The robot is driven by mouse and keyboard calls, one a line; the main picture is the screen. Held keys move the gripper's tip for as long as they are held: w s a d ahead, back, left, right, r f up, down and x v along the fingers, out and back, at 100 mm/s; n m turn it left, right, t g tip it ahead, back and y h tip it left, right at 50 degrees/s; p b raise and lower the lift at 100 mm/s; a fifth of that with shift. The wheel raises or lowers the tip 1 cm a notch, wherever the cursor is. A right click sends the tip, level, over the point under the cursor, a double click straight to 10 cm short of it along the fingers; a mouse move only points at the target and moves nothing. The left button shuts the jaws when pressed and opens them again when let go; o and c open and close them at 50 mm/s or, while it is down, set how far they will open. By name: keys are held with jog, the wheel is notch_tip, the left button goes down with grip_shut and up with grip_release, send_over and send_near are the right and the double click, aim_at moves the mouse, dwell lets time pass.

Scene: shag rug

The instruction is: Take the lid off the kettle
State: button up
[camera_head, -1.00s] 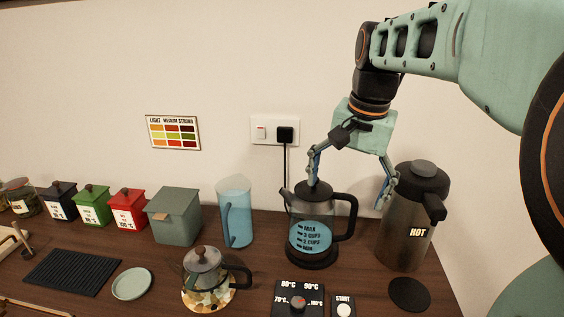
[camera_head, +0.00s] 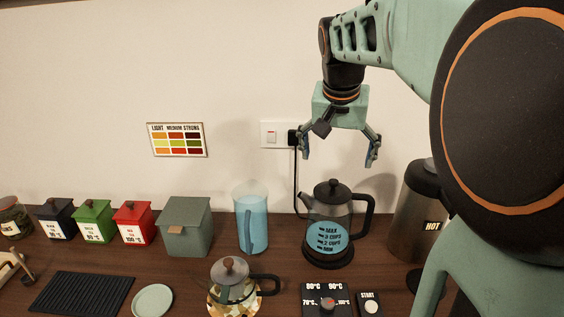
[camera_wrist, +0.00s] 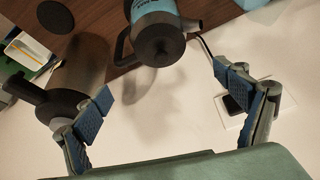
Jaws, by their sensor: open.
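The kettle (camera_head: 328,236) is a clear jug with blue liquid, a black base and a black handle on its right. Its dark lid (camera_head: 333,189) with a round knob sits on top. My gripper (camera_head: 338,158) is open and empty, above the kettle and apart from the lid. In the wrist view the kettle (camera_wrist: 150,8) is at the top, its lid (camera_wrist: 159,46) facing the camera, beyond the open gripper (camera_wrist: 168,88).
A dark flask marked HOT (camera_head: 414,215) stands right of the kettle, partly behind my arm. A blue pitcher (camera_head: 251,225) stands left. A small teapot (camera_head: 233,286) and a dial panel (camera_head: 327,300) are in front. A wall socket (camera_head: 275,135) with a plug is behind.

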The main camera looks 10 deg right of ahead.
aim_at(334, 181)
jog(key=x, duration=0.5)
jog(key=shift+w+x, duration=0.2)
jog(key=shift+x, duration=2.7)
jog(key=shift+r, duration=0.1)
jog(key=shift+c, duration=0.5)
